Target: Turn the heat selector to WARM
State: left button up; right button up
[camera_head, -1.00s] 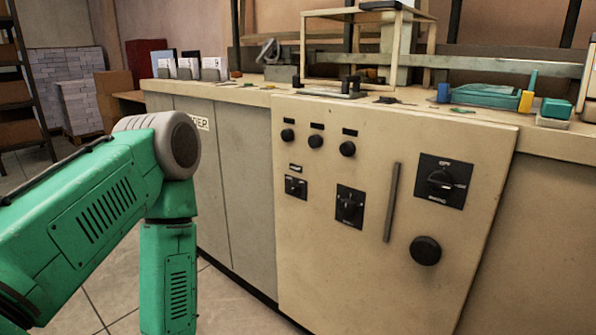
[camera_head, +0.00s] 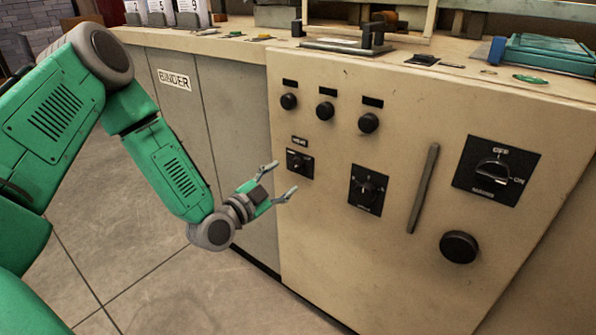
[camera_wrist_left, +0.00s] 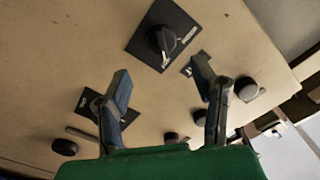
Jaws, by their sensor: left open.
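The heat selector (camera_head: 299,163) is a small dark plate with a black knob under a small label that seems to read HEAT, at the left of the beige panel. Its setting words are too small to read in the head view. It also shows at the top of the left wrist view (camera_wrist_left: 163,38), its knob above and between the fingers. My left gripper (camera_head: 284,177) is open and empty, just left of and slightly below the selector, apart from the knob. Its two spread fingers show in the left wrist view (camera_wrist_left: 161,68). My right gripper is not in view.
The beige panel (camera_head: 320,245) also carries a middle selector (camera_head: 368,189), a larger OFF/ON switch (camera_head: 496,171), a vertical bar handle (camera_head: 423,188), a round knob (camera_head: 459,247) and three upper knobs (camera_head: 326,111). The worktop above holds a teal box (camera_head: 548,54). Floor at left is clear.

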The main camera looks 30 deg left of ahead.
aim_at(293, 168)
pick_arm(q)
jog(key=w, duration=0.1)
jog(key=w+a, duration=0.1)
jog(key=w, duration=0.1)
jog(key=w+f+b, duration=0.1)
jog(key=shift+w+a, duration=0.35)
jog(key=shift+w+d+r, duration=0.25)
jog(key=shift+w+d, duration=0.15)
jog(key=shift+d, duration=0.1)
jog(key=shift+w+d+r, duration=0.2)
jog(key=shift+w+d, duration=0.15)
jog(key=shift+d, duration=0.35)
jog(key=shift+a, duration=0.2)
jog(key=shift+c, duration=0.4)
jog(key=shift+a+f, duration=0.2)
jog(key=shift+a, duration=0.35)
jog(key=c, duration=1)
